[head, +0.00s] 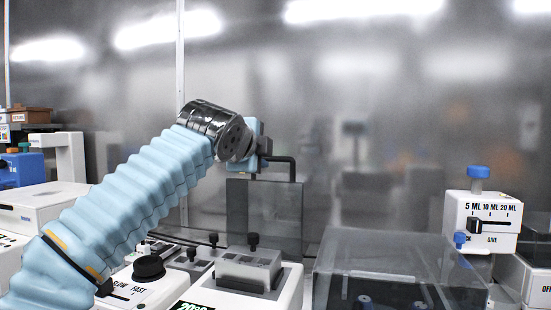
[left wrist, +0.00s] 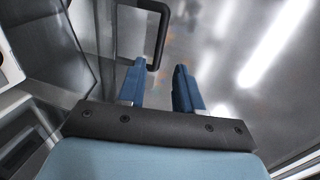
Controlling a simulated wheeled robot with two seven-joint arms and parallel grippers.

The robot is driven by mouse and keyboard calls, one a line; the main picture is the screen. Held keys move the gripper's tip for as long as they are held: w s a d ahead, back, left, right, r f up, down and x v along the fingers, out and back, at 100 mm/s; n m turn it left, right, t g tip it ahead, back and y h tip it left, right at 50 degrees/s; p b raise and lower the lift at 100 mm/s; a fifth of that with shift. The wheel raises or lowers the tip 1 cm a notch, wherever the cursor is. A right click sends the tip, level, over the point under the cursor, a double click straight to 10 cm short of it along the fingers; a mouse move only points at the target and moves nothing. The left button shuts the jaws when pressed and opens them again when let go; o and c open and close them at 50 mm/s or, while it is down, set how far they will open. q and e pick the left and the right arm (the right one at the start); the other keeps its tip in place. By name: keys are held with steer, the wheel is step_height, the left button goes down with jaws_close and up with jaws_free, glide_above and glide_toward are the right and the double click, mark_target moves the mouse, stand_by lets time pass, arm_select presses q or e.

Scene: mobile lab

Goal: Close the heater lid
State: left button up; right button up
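The heater (head: 283,300) is a white unit with a grey metal block and a green-digit display at the bottom centre of the head view. Its lid (head: 265,212) is a dark translucent panel standing upright behind the block, so it is open. A black bent handle (head: 282,160) rises at the lid's top edge; it also shows in the left wrist view (left wrist: 160,30). My left gripper (head: 262,148) is beside the handle at the lid's top. In the left wrist view its two blue fingers (left wrist: 160,84) are apart, with the handle just beyond their tips. My right gripper is out of view.
A clear-lidded box (head: 395,262) stands right of the heater. A white dispenser with blue knobs (head: 480,222) is farther right. A device with a black knob (head: 149,268) sits left of the heater. A grey metal wall (head: 400,110) is behind.

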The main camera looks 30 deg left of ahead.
mark_target(273, 159)
arm_select(q)
steer(key=p+x, duration=0.1)
steer(key=x, duration=0.9)
steer(key=shift+w+f+p, duration=0.1)
steer(key=shift+w+p, duration=0.1)
steer(key=shift+p, duration=0.1)
jaws_close()
